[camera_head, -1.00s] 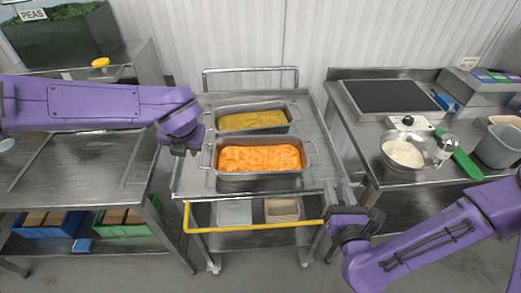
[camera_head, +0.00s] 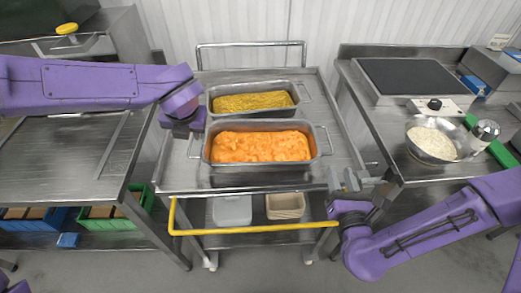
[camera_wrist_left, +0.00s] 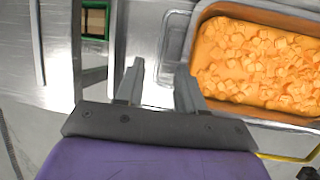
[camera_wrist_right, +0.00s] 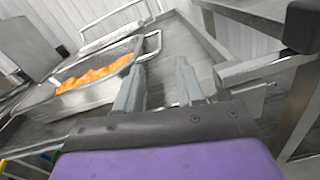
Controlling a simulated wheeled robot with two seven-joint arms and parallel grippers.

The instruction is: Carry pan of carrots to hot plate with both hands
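The pan of carrots (camera_head: 262,173) is a grey metal pan with a wire handle at each end, full of orange carrots, on the steel cart's top. It also shows in the left wrist view (camera_wrist_left: 190,62) and the right wrist view (camera_wrist_right: 90,93). My left gripper (camera_wrist_left: 158,75) is open beside the pan's left handle (camera_wrist_left: 172,50), its fingers apart and empty. My right gripper (camera_head: 348,180) is open and empty, right of the pan and apart from its right handle (camera_head: 325,140). The hot plate (camera_head: 408,78) has a dark flat top and stands on the right table.
A second pan with yellow-green food (camera_head: 255,102) sits just behind. The cart (camera_head: 335,120) has a yellow front bar (camera_head: 250,232). The right table (camera_head: 385,135) also holds a bowl of rice (camera_head: 432,140), a shaker (camera_head: 484,133) and a green-handled tool. A steel table (camera_head: 60,165) stands at left.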

